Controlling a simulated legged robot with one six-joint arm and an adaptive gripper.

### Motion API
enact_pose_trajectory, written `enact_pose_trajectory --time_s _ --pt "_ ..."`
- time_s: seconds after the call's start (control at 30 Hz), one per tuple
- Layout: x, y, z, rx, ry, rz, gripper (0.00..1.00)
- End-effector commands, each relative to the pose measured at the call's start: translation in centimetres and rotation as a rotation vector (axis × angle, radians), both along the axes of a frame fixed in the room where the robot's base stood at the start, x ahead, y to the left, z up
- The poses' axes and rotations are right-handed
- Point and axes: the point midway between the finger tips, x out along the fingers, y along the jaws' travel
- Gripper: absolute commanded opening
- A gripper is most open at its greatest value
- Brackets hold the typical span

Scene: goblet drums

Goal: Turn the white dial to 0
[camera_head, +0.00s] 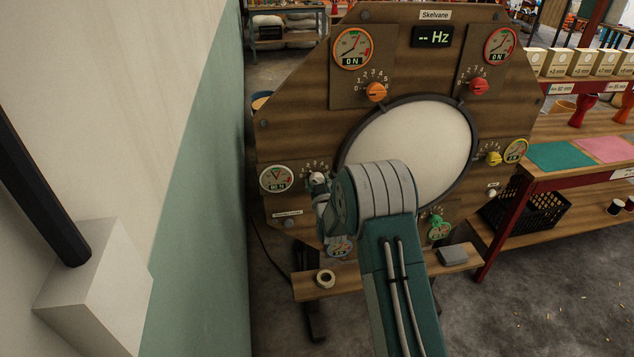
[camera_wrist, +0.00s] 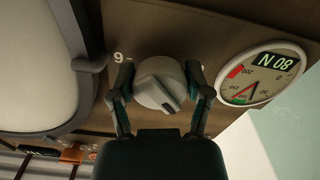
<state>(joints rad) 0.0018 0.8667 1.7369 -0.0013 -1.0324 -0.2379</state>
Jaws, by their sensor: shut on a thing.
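The white dial (camera_head: 317,177) is on the left side of the wooden drum panel, beside a round gauge (camera_head: 277,178). In the wrist view the white dial (camera_wrist: 157,85) sits between the two fingers of my gripper (camera_wrist: 160,92), which is shut on its sides. A dark mark on the dial points to the lower right in that view. The gauge (camera_wrist: 262,75) appears upside down there and seems to read 80 N. One scale number shows by the left finger; my fingers and the dial hide most of the scale. In the head view my arm partly covers the gripper.
The panel (camera_head: 300,115) carries an orange dial (camera_head: 376,92), a red dial (camera_head: 479,86), a yellow dial (camera_head: 494,159) and a green dial (camera_head: 437,222). The pale drumhead (camera_head: 420,140) is right of my gripper. A green-and-white wall (camera_head: 205,200) stands close on the left.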

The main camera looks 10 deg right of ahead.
Motion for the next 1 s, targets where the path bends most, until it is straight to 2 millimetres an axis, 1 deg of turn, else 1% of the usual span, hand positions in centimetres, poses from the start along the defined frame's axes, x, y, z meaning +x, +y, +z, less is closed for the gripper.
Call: enact_pose_trajectory --time_s 0.3,0.6,0.8,1.0 --pt "0.08 0.08 0.16 -0.3 -0.003 0.003 0.16" --pt "0.07 0.08 0.19 -0.564 -0.003 0.004 0.16" --pt "0.06 0.09 0.18 -0.696 -0.003 0.005 0.16" --pt "0.05 0.11 0.17 -0.78 -0.002 0.006 0.16"
